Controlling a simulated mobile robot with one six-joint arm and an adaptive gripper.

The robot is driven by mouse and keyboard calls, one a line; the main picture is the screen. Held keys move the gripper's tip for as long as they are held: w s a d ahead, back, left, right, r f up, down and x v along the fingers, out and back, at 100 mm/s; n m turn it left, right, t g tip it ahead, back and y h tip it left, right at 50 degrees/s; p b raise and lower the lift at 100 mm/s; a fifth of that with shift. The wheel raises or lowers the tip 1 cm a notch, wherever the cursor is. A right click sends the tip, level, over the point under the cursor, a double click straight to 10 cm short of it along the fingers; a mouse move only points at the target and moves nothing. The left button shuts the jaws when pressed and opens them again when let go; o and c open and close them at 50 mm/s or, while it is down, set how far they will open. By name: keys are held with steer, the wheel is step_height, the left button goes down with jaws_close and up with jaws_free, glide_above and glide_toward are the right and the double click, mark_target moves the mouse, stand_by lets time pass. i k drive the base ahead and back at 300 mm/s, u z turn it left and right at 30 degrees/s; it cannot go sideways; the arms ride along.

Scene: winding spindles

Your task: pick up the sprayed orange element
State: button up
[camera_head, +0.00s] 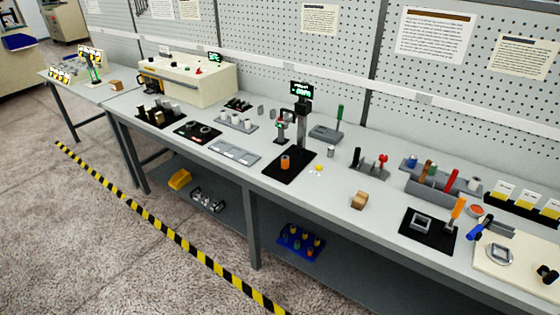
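A small orange cylinder (285,162) stands upright on a black base plate (288,174) near the middle of the long grey workbench. Just behind it rises a dark measuring stand (301,112) with a lit green display on top. Nothing hides the orange cylinder. I cannot tell from its surface whether it is sprayed. My gripper is not in view.
A small yellow piece (319,168) and a grey cylinder (331,151) lie right of the plate. Grey flat trays (234,152) lie to its left. A brown block (360,200) sits at the front right. A cream machine (200,78) stands back left. Bare bench surrounds the brown block.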

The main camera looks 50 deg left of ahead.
mark_target(285, 159)
steer(key=u, duration=0.35)
steer(key=i, duration=0.65)
steer(key=u, duration=1.05)
steer(key=i, duration=0.75)
steer(key=u, duration=0.4)
